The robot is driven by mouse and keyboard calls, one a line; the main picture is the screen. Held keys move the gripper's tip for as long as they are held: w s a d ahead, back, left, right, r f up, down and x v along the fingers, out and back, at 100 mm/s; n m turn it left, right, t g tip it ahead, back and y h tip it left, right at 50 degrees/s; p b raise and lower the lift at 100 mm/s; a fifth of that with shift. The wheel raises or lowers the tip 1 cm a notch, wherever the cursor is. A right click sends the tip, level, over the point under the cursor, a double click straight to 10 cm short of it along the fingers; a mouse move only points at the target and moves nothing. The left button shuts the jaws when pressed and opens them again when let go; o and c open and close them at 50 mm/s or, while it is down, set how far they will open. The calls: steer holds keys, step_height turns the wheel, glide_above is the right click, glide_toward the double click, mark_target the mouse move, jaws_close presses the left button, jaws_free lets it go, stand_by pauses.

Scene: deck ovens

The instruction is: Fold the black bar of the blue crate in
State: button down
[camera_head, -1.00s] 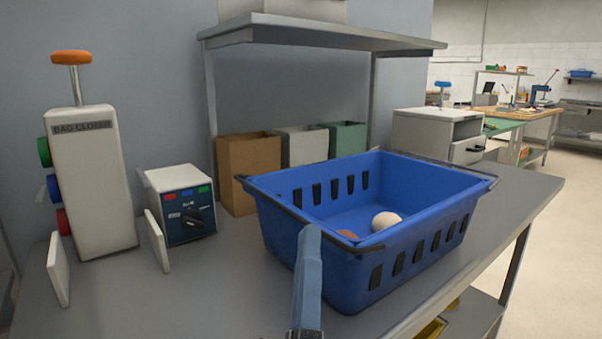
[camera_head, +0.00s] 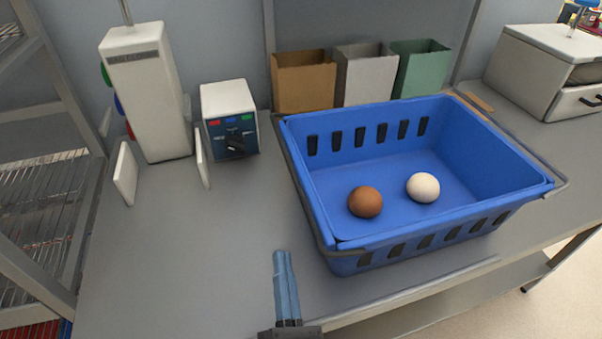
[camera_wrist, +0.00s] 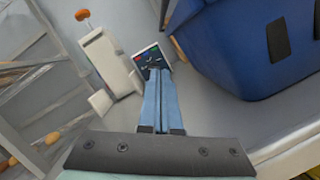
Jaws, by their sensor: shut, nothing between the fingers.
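The blue crate (camera_head: 470,160) stands on the grey worktop, right of centre in the head view; its slotted side also fills the upper right of the wrist view (camera_wrist: 235,50). A brown egg (camera_head: 365,202) and a white egg (camera_head: 423,188) lie inside on its floor. One dark bar (camera_head: 302,188) runs along the crate's left end, just outside the rim. Another dark bar (camera_head: 562,188) stands out past the right end. My gripper (camera_head: 281,254) is shut and empty, left of the crate's near left corner and apart from it. In the wrist view its fingers (camera_wrist: 160,75) are together.
A bag closer (camera_head: 145,95) and a small control box (camera_head: 230,120) stand at the left. Brown, white and green bins (camera_head: 365,78) stand behind the crate. A grey drawer unit (camera_head: 545,70) is at the back right.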

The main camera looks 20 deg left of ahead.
steer(key=shift+a, duration=0.1)
steer(key=w+a+r+p, duration=0.2)
steer(key=w+r+p, duration=0.3)
steer(key=w, duration=0.5)
steer(key=shift+r+p, duration=0.2)
steer(key=shift+p, duration=0.2)
steer(key=shift+a, duration=0.1)
stand_by(0.3)
steer(key=shift+r+m+p, duration=0.25)
steer(key=shift+m+p, duration=0.15)
steer(key=shift+p, duration=0.05)
steer(key=shift+r+m+p, duration=0.25)
steer(key=shift+m+p, duration=0.35)
steer(key=shift+w+h, duration=0.1)
steer(key=shift+h, duration=0.3)
